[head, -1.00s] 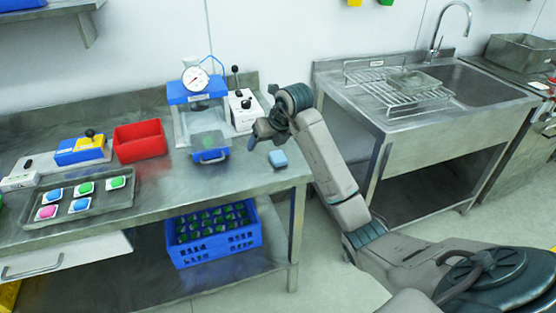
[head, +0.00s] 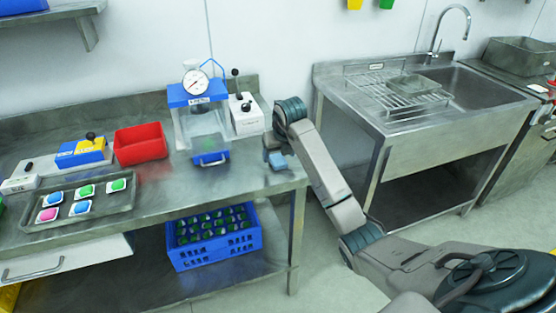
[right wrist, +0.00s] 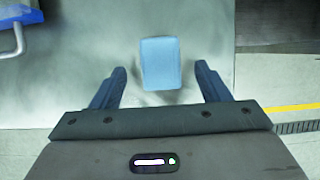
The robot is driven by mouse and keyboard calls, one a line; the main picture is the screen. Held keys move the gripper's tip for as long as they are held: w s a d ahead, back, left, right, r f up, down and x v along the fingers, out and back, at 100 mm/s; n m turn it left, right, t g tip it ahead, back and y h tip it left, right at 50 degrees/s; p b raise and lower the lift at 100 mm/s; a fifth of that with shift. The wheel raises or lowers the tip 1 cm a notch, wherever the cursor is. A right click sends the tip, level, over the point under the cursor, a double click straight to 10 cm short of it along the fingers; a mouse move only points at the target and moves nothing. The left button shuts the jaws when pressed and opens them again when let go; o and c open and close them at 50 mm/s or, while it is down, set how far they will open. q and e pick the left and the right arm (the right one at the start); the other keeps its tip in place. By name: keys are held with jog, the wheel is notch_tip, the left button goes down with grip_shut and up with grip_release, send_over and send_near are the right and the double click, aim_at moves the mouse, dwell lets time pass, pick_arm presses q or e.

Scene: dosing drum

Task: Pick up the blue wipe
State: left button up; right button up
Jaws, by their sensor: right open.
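The blue wipe (head: 277,161) is a small light-blue block lying on the steel bench near its right end. It also shows in the right wrist view (right wrist: 161,63), flat on the bench ahead of and between the fingers. My right gripper (right wrist: 161,84) is open and points down at the wipe, with the wipe's near end between the fingertips and gaps on both sides. In the head view, the right gripper (head: 276,148) is over the wipe and covers part of it. My left gripper is not in view.
The bench (head: 240,183) carries a blue-framed press with a dial (head: 195,80), a white control box (head: 245,115), a red bin (head: 140,143) and a tray (head: 120,205) of coloured pods. A blue crate (head: 215,256) sits below. The bench's right edge is close to the wipe.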

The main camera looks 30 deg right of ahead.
jog(key=shift+x, duration=1.25)
jog(key=c, duration=1.1)
jog(key=shift+o, duration=0.2)
jog(key=shift+d+r, duration=0.15)
jog(key=shift+r, duration=0.05)
